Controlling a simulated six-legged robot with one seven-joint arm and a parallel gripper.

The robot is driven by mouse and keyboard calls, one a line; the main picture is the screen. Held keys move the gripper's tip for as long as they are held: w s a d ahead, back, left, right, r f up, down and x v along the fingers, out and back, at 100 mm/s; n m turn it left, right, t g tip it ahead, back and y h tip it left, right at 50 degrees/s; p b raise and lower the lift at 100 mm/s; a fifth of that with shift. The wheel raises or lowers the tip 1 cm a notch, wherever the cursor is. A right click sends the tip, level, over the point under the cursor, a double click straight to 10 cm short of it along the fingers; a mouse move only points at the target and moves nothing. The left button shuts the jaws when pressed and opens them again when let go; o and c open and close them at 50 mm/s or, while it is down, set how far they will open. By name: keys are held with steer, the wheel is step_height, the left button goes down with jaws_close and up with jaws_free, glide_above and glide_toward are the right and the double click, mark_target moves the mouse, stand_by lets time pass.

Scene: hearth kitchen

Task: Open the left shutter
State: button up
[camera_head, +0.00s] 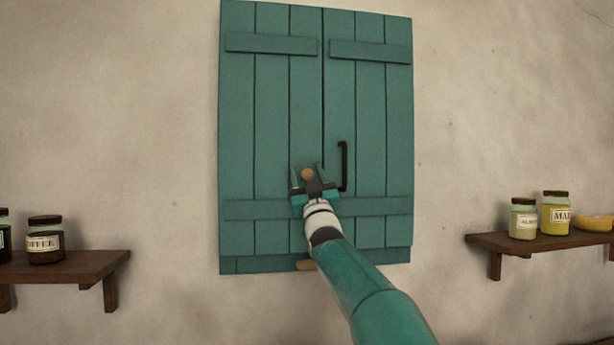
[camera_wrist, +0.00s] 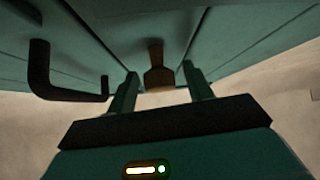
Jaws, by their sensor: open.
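The left shutter (camera_head: 238,130) is a teal plank panel, closed flush beside the right shutter (camera_head: 372,120). The right shutter carries a black bar handle (camera_head: 343,166), which also shows at left in the wrist view (camera_wrist: 40,75). My gripper (camera_head: 308,170) is open in front of the left shutter's lower inner side, left of that handle. A small wooden piece (camera_head: 307,174) shows between its fingers. In the wrist view, a wooden piece with a narrow stem and wider block (camera_wrist: 158,77) appears between the fingertips (camera_wrist: 160,73); I cannot tell whether they touch it.
Another small wooden piece (camera_head: 305,265) sits at the shutters' bottom edge, partly behind my arm. A shelf with dark jars (camera_head: 70,266) is at lower left. A shelf with yellow jars (camera_head: 490,241) is at right. The wall between is bare.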

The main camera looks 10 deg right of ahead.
steer(key=shift+w, duration=0.1)
jaws_close()
stand_by(0.3)
